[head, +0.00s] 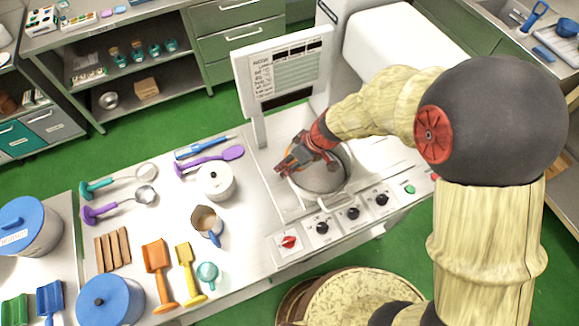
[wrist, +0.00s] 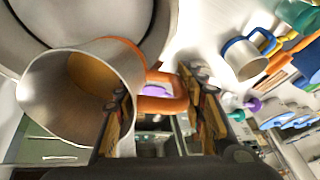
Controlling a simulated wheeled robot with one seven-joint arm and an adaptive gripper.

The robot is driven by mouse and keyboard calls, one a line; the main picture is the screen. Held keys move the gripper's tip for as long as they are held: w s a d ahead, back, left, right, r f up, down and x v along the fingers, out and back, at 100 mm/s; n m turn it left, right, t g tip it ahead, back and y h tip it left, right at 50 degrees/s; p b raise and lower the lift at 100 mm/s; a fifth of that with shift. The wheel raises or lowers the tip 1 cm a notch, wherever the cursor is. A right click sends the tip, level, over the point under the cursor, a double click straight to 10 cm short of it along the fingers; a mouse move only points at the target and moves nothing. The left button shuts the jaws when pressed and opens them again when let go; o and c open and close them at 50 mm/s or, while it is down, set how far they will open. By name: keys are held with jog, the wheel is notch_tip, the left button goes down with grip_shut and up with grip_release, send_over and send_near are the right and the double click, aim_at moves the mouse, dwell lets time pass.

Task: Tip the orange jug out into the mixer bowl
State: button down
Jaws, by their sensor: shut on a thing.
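The orange jug (wrist: 115,60) is a pale grey cup with an orange rim band and orange handle; tan-brown contents show inside. My gripper (wrist: 163,108) is shut on its handle. In the wrist view the jug lies tipped, its mouth towards the left. In the head view my gripper (head: 292,166) is over the left side of the mixer bowl (head: 322,180), and the jug is mostly hidden behind it. The bowl's round grey wall (wrist: 160,25) also shows behind the jug in the wrist view. I cannot tell whether anything is flowing out.
An upright sign board (head: 284,75) stands behind the bowl. Control knobs (head: 322,228) line the machine's front.

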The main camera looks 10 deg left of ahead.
jog(key=shift+a+r+y+b, duration=0.15)
jog(key=shift+y+b, duration=0.4)
jog(key=shift+b, duration=0.95)
jog(key=shift+d+r+y+b, duration=0.15)
jog(key=shift+y+b, duration=0.4)
jog(key=shift+b, duration=0.9)
jog(key=shift+s+a+r+y+b, duration=0.1)
jog(key=shift+a+r+y+b, duration=0.1)
jog(key=shift+y+b, duration=0.55)
jog(key=shift+r+y+b, duration=0.25)
jog(key=shift+r+b, duration=0.05)
jog(key=shift+b, duration=0.9)
jog(key=shift+r+b, duration=0.1)
jog(key=shift+b, duration=0.5)
jog(key=shift+r+y+b, duration=0.15)
jog(key=shift+y+b, duration=0.25)
jog(key=shift+b, duration=0.25)
jog(key=r+y+b, duration=0.1)
jog(key=b, duration=0.4)
jog(key=d+r+y+b, duration=0.1)
jog(key=y+b, duration=0.1)
jog(key=b, duration=0.3)
jog(key=r+y+b, duration=0.1)
jog(key=b, duration=0.4)
jog(key=shift+d+r+t+y+b, duration=0.2)
jog(key=shift+r+t+y+b, duration=0.1)
jog(key=shift+y, duration=0.1)
jog(key=shift+b, duration=0.35)
